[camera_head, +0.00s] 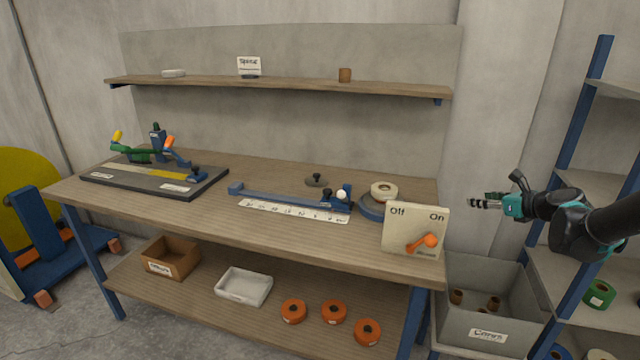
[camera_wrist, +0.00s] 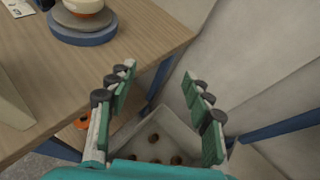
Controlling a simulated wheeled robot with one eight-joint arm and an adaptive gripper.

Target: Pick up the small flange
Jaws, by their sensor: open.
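I cannot tell for sure which thing is the small flange. A small grey disc with a dark knob (camera_head: 316,181) lies on the workbench (camera_head: 240,170), behind the blue ruler bar; it may be the flange. My gripper (camera_head: 472,204) is in the air at the right, beyond the bench's right edge and well apart from the disc. In the wrist view my gripper (camera_wrist: 160,77) is open with nothing between its fingers, above a grey bin. The disc does not show in the wrist view.
A blue round base with a cream roll (camera_head: 383,192) and an Off/On switch panel (camera_head: 415,230) stand near the bench's right end. The blue ruler bar (camera_head: 285,194) lies mid-bench. The grey bin (camera_head: 485,300) with brown cores and a blue-post rack (camera_head: 585,120) are at the right.

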